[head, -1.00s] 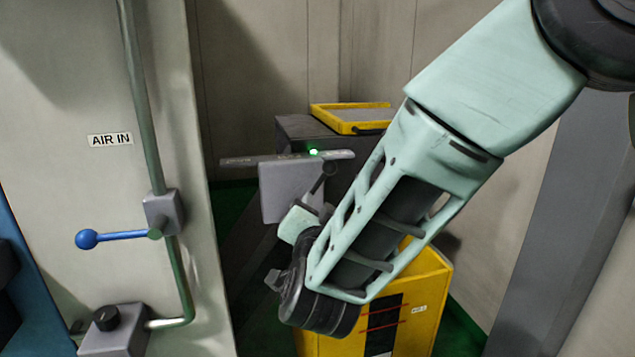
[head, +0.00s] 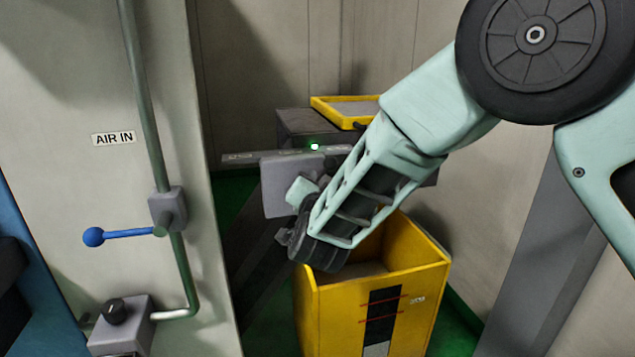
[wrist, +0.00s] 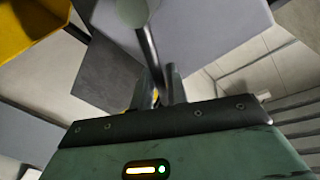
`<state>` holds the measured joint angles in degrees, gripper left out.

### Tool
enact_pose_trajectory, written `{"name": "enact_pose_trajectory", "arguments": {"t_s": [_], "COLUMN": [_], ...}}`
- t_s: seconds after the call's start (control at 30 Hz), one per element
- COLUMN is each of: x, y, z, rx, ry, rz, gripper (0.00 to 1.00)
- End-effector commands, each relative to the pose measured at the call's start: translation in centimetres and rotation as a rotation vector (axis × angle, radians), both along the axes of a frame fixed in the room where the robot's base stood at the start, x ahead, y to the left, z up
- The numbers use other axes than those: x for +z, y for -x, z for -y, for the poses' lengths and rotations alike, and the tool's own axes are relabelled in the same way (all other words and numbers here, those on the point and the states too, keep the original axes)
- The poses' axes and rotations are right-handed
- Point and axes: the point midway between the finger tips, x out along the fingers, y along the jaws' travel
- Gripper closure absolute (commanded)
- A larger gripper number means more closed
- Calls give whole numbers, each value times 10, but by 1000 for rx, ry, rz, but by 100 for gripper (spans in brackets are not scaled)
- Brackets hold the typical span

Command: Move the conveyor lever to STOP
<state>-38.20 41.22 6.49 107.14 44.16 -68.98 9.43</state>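The conveyor lever is hidden behind my arm in the head view. In the wrist view a thin rod (wrist: 150,48) with a rounded pale end, apparently the lever, runs down to my gripper's fingertips (wrist: 158,88). The rod's lower end overlaps the fingers, so I cannot tell whether they touch or grip it, or how far they are apart. In the head view the grey control box (head: 277,190) carries a label plate (head: 250,157) and a lit green lamp (head: 314,147). My pale green hand is in front of this box; its fingertips are not clear there.
An open yellow bin (head: 415,300) stands below my forearm. A yellow-rimmed tray (head: 335,107) lies on a dark grey unit behind. At left, a panel labelled AIR IN carries a pipe and a blue-handled valve lever (head: 120,233).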

Motion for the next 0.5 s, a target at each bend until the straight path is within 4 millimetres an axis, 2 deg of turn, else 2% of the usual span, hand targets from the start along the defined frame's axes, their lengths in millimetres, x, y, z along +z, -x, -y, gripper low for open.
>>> {"name": "enact_pose_trajectory", "arguments": {"t_s": [0.5], "x": [2], "y": [1], "z": [-4], "rx": [0], "ry": [66], "rz": [20], "gripper": [100]}}
